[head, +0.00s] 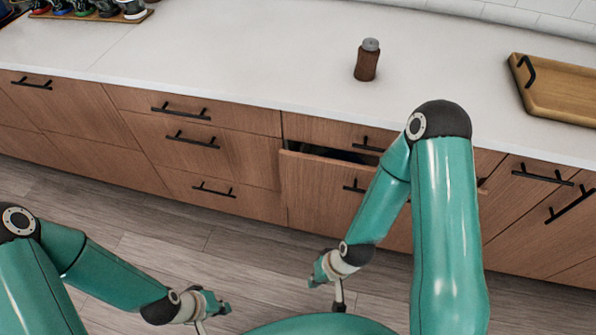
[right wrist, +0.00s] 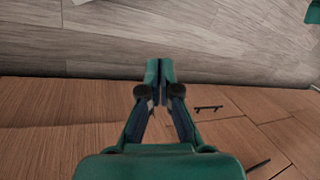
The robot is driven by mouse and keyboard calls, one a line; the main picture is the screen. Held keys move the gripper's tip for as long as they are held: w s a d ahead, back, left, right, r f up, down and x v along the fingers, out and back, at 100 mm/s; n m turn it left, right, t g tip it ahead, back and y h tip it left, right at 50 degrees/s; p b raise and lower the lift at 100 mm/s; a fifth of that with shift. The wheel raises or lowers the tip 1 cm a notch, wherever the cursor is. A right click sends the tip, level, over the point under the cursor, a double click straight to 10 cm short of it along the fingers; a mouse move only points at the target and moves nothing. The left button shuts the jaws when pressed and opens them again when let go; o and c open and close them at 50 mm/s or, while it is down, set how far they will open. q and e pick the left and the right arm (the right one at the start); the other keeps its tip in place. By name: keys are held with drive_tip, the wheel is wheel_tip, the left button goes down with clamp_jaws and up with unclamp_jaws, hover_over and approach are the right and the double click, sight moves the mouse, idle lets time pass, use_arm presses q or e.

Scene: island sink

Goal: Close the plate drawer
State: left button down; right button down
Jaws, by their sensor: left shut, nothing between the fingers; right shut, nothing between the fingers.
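The plate drawer (head: 312,190) has a wooden front with a black handle (head: 355,186). It stands partly open in the head view, with a dark gap showing above its front. My right arm hides the drawer's right part. My right gripper (head: 313,282) is shut and empty, in front of the drawer and lower in the picture, apart from it. Its closed fingers also show in the right wrist view (right wrist: 159,72), with wooden fronts and grey floor behind. My left gripper (head: 225,308) is shut and empty over the floor at lower left. The drawer's contents cannot be made out.
The white counter (head: 230,70) carries a brown shaker (head: 367,60), a wooden tray (head: 555,90) at right and a rack of small items (head: 90,14) at far left. The other drawers visible look closed. The floor (head: 160,235) before the cabinets is clear.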

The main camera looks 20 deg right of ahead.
drive_tip(key=s+a+f+n+g+h+b, duration=0.1)
drive_tip(key=s+a+f+n+g+b, duration=0.35)
drive_tip(key=n+b, duration=0.55)
drive_tip(key=s+d+f+n+h+b, duration=0.2)
drive_tip(key=d+f+n+b, duration=0.1)
drive_tip(key=n, duration=0.1)
drive_tip(key=n+t+h+b, duration=1)
drive_tip(key=n+t+b, duration=0.8)
drive_tip(key=t+b, duration=0.1)
approach(306, 166)
drive_tip(key=b+x, duration=0.2)
drive_tip(key=x, duration=0.5)
drive_tip(key=shift+f, duration=0.15)
